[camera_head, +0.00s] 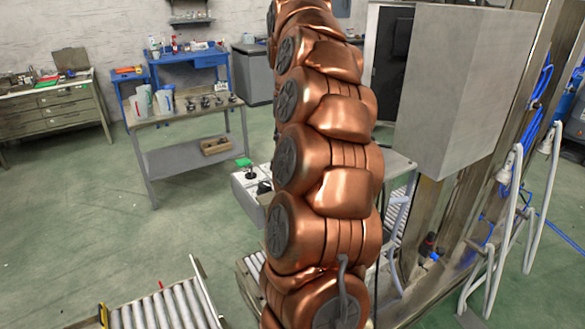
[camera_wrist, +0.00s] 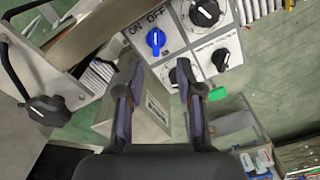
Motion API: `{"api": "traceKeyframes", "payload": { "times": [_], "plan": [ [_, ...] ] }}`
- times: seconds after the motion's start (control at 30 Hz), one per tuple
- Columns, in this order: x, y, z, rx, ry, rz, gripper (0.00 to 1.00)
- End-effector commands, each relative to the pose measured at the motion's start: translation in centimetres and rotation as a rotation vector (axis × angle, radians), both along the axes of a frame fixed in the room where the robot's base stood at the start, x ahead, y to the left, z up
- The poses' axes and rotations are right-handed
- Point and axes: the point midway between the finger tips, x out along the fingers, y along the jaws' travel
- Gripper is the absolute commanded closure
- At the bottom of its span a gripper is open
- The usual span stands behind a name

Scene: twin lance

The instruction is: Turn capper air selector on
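In the wrist view, a blue selector knob (camera_wrist: 156,40) sits on a light panel (camera_wrist: 183,45) with the printed words ON and OFF beside it. I cannot read which label belongs to the capper air. Several black knobs, such as one at the top (camera_wrist: 207,12) and one at the right (camera_wrist: 221,59), are on the same panel. My gripper (camera_wrist: 160,70) is open, its two dark fingers apart. The blue knob shows just beyond and between the fingertips, with no visible contact. In the head view my copper arm hides my gripper and most of the panel area.
A grey box cabinet (camera_head: 445,90) hangs right of my arm. A roller conveyor (camera_head: 165,308) is at the lower left. A table (camera_head: 185,158) with cups stands at the left. A black lever handle (camera_wrist: 48,108) is at the left of the wrist view. Green floor is open on the left.

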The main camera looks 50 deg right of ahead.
Motion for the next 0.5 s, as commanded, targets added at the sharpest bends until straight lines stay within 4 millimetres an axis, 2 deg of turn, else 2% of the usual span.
{"api": "traceKeyframes", "payload": {
  "times": [0.27, 0.5],
  "plan": [
    [-0.3, -0.8, -0.4, -0.001, 0.002, -0.022, 0.64],
    [-0.3, -0.7, -2.1, 0.000, 0.003, -0.019, 0.64]
  ]
}}
